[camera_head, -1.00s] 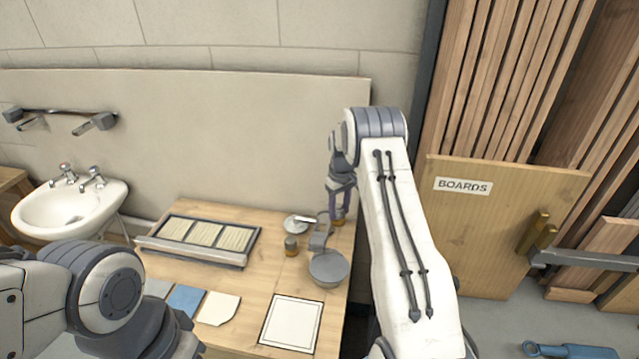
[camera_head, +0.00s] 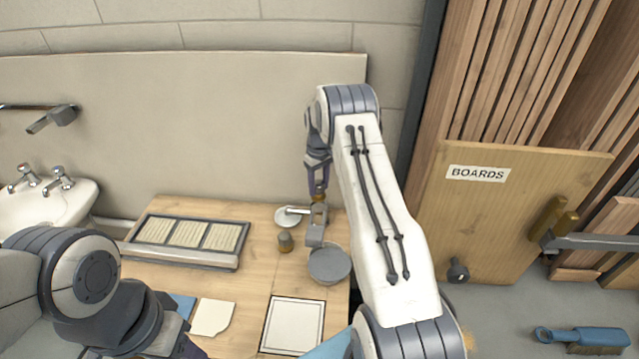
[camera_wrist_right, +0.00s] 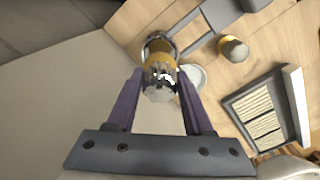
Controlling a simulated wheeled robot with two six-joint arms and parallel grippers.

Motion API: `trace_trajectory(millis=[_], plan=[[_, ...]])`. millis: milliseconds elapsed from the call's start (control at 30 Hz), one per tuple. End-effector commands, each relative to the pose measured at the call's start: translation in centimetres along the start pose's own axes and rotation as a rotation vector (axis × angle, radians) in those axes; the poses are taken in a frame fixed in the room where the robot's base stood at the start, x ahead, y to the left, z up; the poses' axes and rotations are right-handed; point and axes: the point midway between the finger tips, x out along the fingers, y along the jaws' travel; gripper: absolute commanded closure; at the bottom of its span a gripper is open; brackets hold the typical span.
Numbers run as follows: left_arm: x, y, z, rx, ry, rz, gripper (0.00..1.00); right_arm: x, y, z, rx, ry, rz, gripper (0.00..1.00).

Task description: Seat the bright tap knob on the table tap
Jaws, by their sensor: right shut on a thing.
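My right gripper (camera_head: 319,190) is shut on the bright tap knob, a chrome piece with a gold band. The bright tap knob (camera_wrist_right: 160,80) shows between the fingertips in the right wrist view. The table tap (camera_head: 316,225) is a grey post and arm with a round grey basin (camera_head: 329,266) in front. The held knob is at the upper end of the tap in the head view; I cannot tell whether they touch. A duller knob (camera_head: 285,243) with a brass band stands on the table to the left. My left arm shows at lower left; its fingertips are out of frame.
A white dish (camera_head: 287,217) lies behind the duller knob. A framed tray of slats (camera_head: 190,263) is at the table's left. A white square mat (camera_head: 292,325) and cloths lie in front. The wall board (camera_head: 200,130) stands behind, the boards rack at right.

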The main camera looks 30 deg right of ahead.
Motion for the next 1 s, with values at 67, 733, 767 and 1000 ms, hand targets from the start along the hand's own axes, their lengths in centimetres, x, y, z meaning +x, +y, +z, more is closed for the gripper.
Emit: trace_trajectory(millis=[67,733,767,1000], plan=[[0.7,-0.1,0.0,0.000,0.000,0.000,0.50,1.0,0.1,0.0,0.001,0.001,0.000,1.00],[2.6,-0.2,0.1,0.000,0.000,0.000,0.50,4.2,0.2,0.1,0.003,0.001,0.001,1.00],[2.6,-0.2,0.1,0.000,0.000,0.000,0.50,4.2,0.2,0.1,0.003,0.001,0.001,1.00],[2.6,-0.2,0.1,0.000,0.000,0.000,0.50,4.2,0.2,0.1,0.003,0.001,0.000,0.14]])
